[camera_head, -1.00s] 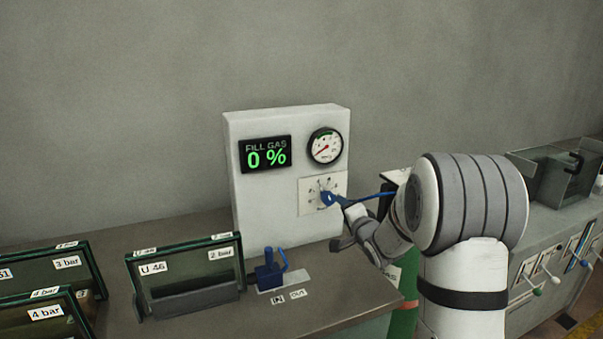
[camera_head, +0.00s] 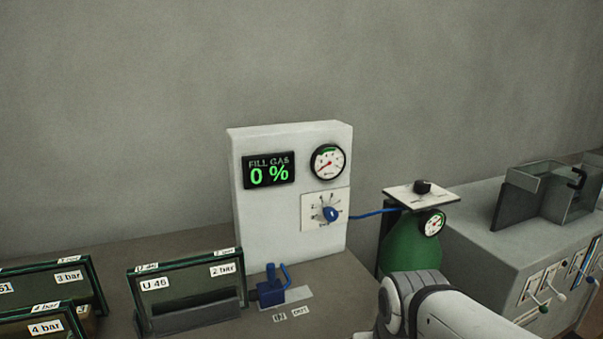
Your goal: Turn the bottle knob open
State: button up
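The green gas bottle (camera_head: 412,245) stands right of the white fill-gas panel (camera_head: 291,225). A white plate (camera_head: 407,196) lies on its top, and the black bottle knob (camera_head: 423,187) sits on that plate. A round gauge (camera_head: 433,223) is on the bottle's front. A blue hose (camera_head: 368,215) runs from the bottle to the panel, beside the blue panel knob (camera_head: 331,214). My arm shows at the lower right, below and in front of the bottle, hiding its lower part. My gripper is outside the picture.
The panel display (camera_head: 268,171) reads 0 %, with a dial gauge (camera_head: 327,161) beside it. A blue valve (camera_head: 270,289) and labelled glass frames (camera_head: 186,292) are on the bench. A grey cabinet with levers (camera_head: 490,230) stands at the right.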

aim_at(422, 187)
jog(key=u, duration=0.1)
jog(key=k, duration=0.45)
jog(key=z, duration=0.7)
jog(key=i, duration=1.4)
jog(key=u, duration=0.05)
